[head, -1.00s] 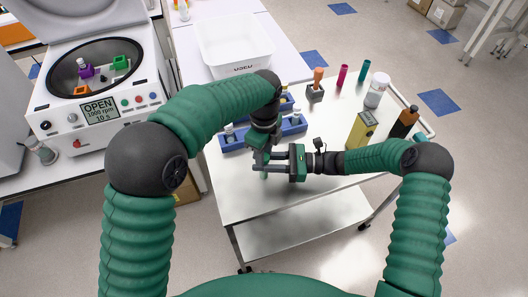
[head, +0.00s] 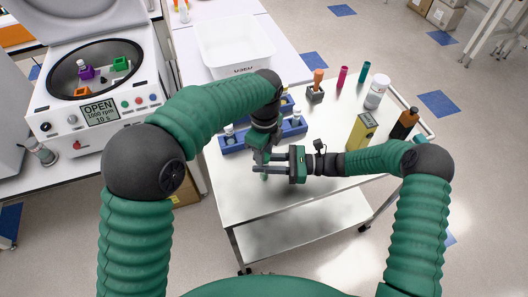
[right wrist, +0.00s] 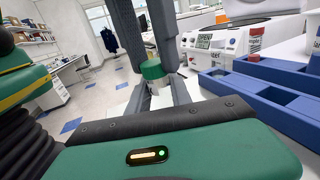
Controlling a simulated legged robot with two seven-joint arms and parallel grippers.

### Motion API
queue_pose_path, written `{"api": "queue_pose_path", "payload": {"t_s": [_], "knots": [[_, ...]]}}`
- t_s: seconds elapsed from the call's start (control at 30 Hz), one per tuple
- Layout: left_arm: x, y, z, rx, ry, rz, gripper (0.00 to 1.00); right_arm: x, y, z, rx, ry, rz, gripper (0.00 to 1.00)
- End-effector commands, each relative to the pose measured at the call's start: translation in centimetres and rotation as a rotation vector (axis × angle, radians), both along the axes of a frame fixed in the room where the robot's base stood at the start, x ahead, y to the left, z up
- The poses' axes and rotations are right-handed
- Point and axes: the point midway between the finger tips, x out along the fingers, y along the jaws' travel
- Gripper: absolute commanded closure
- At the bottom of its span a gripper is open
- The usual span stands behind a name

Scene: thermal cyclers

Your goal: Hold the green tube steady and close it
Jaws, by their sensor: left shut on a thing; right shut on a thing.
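The green tube shows in the right wrist view as a green cap (right wrist: 152,70) above a pale, partly hidden body (right wrist: 156,88). In the head view only a small green tip (head: 265,177) shows below the grippers. My right gripper (head: 262,163) reaches in from the right and is shut on the tube; its dark fingers (right wrist: 155,98) stand on both sides of the body in the right wrist view. My left gripper (head: 257,156) comes down from above, shut at the cap, its fingers (right wrist: 150,58) on both sides of it. The cap's seating is too small to judge.
A blue rack (head: 236,143) stands just behind the grippers on the cart (head: 235,195). A yellow box (head: 361,130), a brown bottle (head: 404,123) and a white bottle (head: 376,92) stand to the right. An open centrifuge (head: 95,90) is at the left. The cart's front is clear.

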Motion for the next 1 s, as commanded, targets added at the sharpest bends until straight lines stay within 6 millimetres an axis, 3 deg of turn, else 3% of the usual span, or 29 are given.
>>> {"api": "queue_pose_path", "payload": {"t_s": [1.0], "knots": [[0.0,0.0,-1.2,0.0,0.006,0.001,1.0,0.0,0.0,0.0,0.0,0.0,0.001,1.0]]}}
